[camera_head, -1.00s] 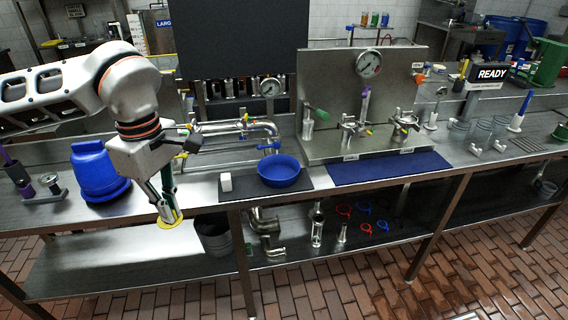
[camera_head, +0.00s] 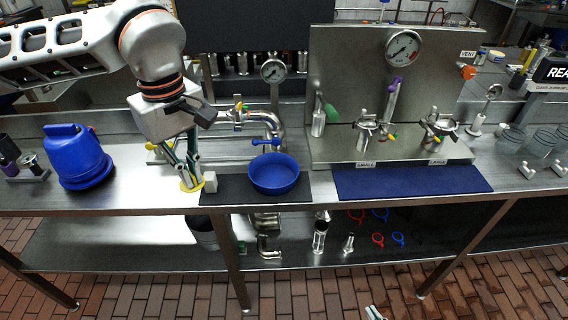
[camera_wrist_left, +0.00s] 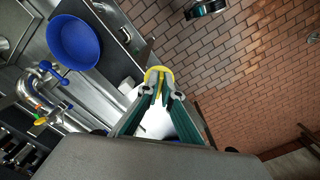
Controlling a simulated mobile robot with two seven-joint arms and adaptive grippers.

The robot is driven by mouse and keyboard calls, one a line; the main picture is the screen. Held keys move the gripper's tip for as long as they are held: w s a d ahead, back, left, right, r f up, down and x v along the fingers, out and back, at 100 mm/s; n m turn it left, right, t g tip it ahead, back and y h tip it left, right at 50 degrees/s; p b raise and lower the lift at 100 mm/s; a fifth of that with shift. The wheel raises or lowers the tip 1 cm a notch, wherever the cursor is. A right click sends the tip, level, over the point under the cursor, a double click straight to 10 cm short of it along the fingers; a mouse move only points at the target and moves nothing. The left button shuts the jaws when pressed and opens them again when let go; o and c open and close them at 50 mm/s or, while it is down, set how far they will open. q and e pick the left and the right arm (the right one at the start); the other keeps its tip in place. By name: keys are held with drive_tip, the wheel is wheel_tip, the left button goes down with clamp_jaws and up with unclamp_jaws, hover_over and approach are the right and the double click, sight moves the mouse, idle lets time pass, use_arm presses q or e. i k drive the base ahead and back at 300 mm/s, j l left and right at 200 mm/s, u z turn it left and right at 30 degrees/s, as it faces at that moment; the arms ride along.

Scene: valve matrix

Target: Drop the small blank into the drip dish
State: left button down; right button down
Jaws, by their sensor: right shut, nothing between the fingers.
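The small blank (camera_head: 191,185) is a thin yellow disc at the fingertips of my left gripper (camera_head: 190,178). The gripper is shut on it, and the fingers partly cover it. The left wrist view also shows the yellow blank (camera_wrist_left: 158,71) between the converging fingertips (camera_wrist_left: 160,88). The drip dish (camera_head: 274,174) is a round blue bowl on a dark mat, to the right of the gripper; it also shows in the left wrist view (camera_wrist_left: 73,41). No contents are visible in it. My right gripper (camera_head: 374,312) barely shows at the bottom edge, shut and empty.
A small white block (camera_head: 211,182) stands just right of the held blank, near the mat's left end. A blue tap handle and bent pipe (camera_head: 265,125) rise behind the dish. A blue container (camera_head: 76,157) stands at left. A blue mat (camera_head: 410,182) lies clear at right.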

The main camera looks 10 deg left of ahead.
sight(267, 178)
drive_tip(key=i+l+u, duration=0.15)
drive_tip(key=i+l, duration=0.55)
drive_tip(key=l, duration=0.1)
